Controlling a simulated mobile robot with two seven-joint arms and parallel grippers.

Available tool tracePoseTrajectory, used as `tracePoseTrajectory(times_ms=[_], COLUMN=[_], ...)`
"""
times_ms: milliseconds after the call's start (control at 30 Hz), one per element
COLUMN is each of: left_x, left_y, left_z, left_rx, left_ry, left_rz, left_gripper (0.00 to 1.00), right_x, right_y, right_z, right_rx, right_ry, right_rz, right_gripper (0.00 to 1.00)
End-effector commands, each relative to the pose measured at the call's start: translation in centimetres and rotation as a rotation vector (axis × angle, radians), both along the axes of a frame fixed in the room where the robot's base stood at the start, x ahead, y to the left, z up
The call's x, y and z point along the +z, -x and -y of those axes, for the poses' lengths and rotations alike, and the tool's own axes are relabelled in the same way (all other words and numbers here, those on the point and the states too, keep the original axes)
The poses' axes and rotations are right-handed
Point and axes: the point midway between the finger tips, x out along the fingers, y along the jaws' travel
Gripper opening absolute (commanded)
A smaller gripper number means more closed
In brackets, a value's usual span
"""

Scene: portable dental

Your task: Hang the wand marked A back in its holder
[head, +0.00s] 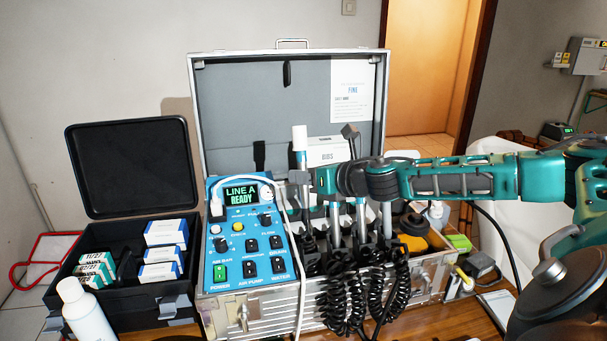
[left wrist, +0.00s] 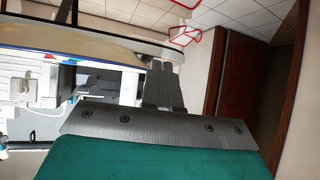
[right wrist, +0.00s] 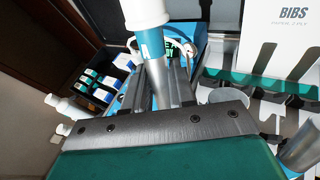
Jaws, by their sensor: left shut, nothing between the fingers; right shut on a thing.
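My right gripper (head: 300,178) reaches in from the right over the open case and is shut on a wand (head: 300,143) with a white end and a teal band. The wand stands about upright; its white end is up. In the right wrist view the wand (right wrist: 150,45) passes between the fingers (right wrist: 158,85). No letter A is readable on it. Black holders (head: 311,262) line the case front below; I cannot tell whether the wand's lower end touches one. My left gripper (left wrist: 163,88) is shut and empty, outside the head view.
The blue control box (head: 215,262) reads LINE A READY. Several other wands (head: 336,225) stand close to the right, with coiled black cords (head: 345,300) hanging in front. A black box (head: 130,170) and a white bottle (head: 88,312) are at left. A BIBS box (head: 328,153) stands behind.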

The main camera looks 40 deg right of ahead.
Motion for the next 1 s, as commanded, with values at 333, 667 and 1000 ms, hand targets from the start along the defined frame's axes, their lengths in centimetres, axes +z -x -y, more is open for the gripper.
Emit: tracePoseTrajectory(times_ms=[333,667,1000], left_x=[-2.6,-3.1,-3.6], left_y=[-0.1,-0.3,-0.3], left_z=[-0.1,-0.1,-0.1], left_rx=[0.0,0.0,0.0], left_ry=[-0.001,-0.001,-0.001], left_rz=[0.0,0.006,0.006], left_gripper=[0.0,0.0,0.0], right_x=[-2.1,-2.5,-2.7], right_y=[0.7,0.9,1.2], right_z=[-0.4,-0.5,-0.6], right_rx=[-0.001,0.0,0.0], right_ry=[-0.001,0.001,0.0], right_rz=[0.002,0.001,0.002], right_gripper=[0.0,0.0,0.0])
